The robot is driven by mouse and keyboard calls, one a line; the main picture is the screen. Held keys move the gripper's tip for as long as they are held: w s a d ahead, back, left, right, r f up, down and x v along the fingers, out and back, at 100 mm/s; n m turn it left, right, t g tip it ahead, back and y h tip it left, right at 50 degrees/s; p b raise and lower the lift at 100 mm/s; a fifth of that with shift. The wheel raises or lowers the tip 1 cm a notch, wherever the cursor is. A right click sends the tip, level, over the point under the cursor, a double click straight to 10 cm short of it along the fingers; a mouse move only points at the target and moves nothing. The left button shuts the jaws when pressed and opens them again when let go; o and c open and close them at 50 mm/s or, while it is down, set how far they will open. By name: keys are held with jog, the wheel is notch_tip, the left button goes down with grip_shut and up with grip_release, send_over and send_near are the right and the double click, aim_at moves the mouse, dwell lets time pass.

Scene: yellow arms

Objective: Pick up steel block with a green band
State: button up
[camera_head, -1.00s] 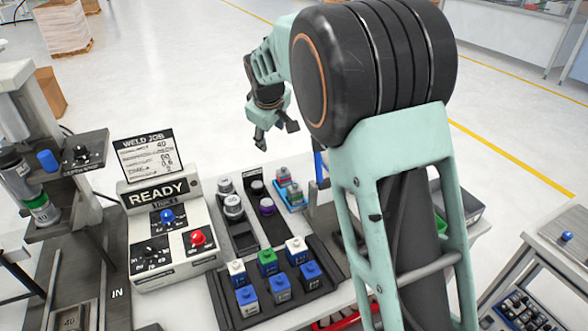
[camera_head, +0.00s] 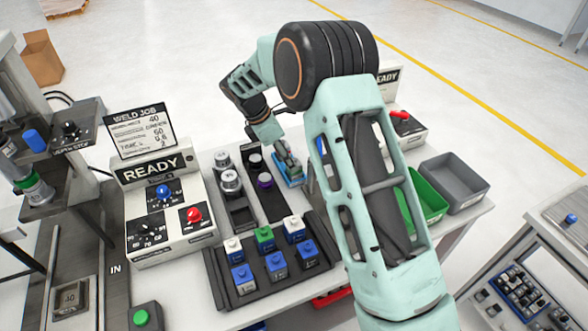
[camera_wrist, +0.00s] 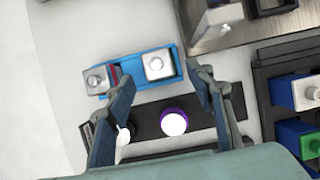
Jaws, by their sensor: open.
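My gripper (camera_head: 286,152) is over the small blue tray (camera_head: 292,183), and its lower end hides most of what stands there. In the wrist view my gripper (camera_wrist: 157,76) is open, its fingers either side of the tray's middle. The blue tray (camera_wrist: 131,66) there holds two steel blocks. The left steel block (camera_wrist: 98,81) shows a red band. The right steel block (camera_wrist: 158,64) lies between the fingertips in the picture, and its band cannot be made out. I see no clear green band on any steel block.
A black rail with a purple-ringed cylinder (camera_wrist: 174,122) lies beside the tray. A black rack (camera_head: 235,293) holds blue, green and white blocks. Another steel block (camera_wrist: 218,20) stands on a metal plate. A green bin (camera_head: 432,200) and grey bin (camera_head: 462,188) are at the right.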

jog(key=x, duration=0.2)
jog(key=p+x, duration=0.1)
jog(key=shift+w+d+f, duration=0.2)
jog(key=shift+d, duration=0.35)
jog(key=shift+w+d+f, duration=0.1)
jog(key=shift+f, duration=0.45)
jog(key=shift+r, duration=0.1)
grip_shut()
